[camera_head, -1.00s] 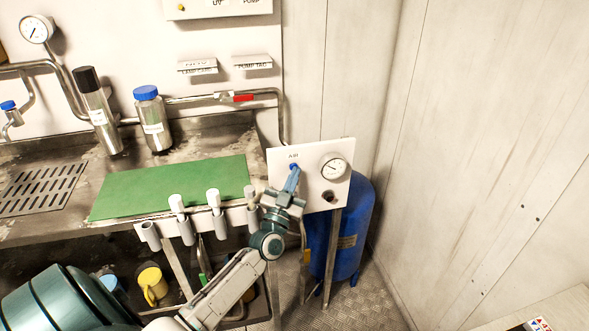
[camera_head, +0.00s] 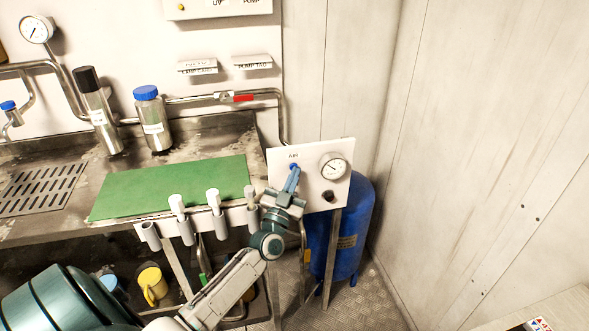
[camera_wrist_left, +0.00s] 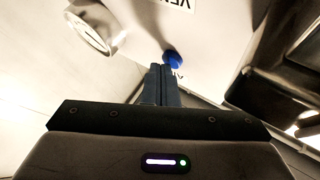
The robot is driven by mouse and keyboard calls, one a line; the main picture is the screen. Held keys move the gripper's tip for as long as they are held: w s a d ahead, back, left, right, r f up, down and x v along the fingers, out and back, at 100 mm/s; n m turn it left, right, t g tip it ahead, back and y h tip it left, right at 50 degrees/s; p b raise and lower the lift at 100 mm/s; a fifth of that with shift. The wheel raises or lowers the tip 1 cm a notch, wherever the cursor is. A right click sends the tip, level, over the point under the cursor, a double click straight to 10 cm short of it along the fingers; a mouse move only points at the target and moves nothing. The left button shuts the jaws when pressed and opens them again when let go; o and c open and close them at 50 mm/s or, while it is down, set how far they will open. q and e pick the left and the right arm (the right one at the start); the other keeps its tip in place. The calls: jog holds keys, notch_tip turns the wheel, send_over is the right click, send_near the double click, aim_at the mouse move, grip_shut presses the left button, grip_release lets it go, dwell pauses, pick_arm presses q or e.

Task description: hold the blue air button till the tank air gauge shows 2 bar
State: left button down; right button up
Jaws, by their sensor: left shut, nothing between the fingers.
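The blue air button (camera_head: 293,166) sits under the AIR label on a white panel (camera_head: 312,204). My left gripper (camera_head: 293,172) is shut and empty, with its blue fingertips at the button. In the left wrist view the button (camera_wrist_left: 173,58) shows just beyond the tips of my shut left gripper (camera_wrist_left: 163,68); I cannot tell how far it is pressed. The tank air gauge (camera_head: 333,169) is a round white dial right of the button; its reading is too small to make out. The blue tank (camera_head: 350,225) stands behind the panel. My right gripper is not in view.
A dark knob (camera_head: 328,196) sits below the gauge. A steel counter with a green mat (camera_head: 170,188) is at left, with several white-capped tubes in holders along its front edge. Two bottles stand at the back. Bare wall is at right.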

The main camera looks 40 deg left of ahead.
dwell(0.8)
pick_arm(q)
jog(key=shift+s+d+p, duration=0.5)
jog(key=shift+s+d, duration=0.05)
jog(key=shift+d, duration=0.05)
jog(key=s+d, duration=0.1)
jog(key=d, duration=0.1)
jog(key=s+d+p, duration=0.1)
jog(key=s+d, duration=0.1)
jog(key=shift+s+p, duration=0.1)
jog(key=shift+p, duration=0.2)
jog(key=shift+a+f, duration=0.1)
jog(key=shift+f, duration=0.05)
dwell(0.6)
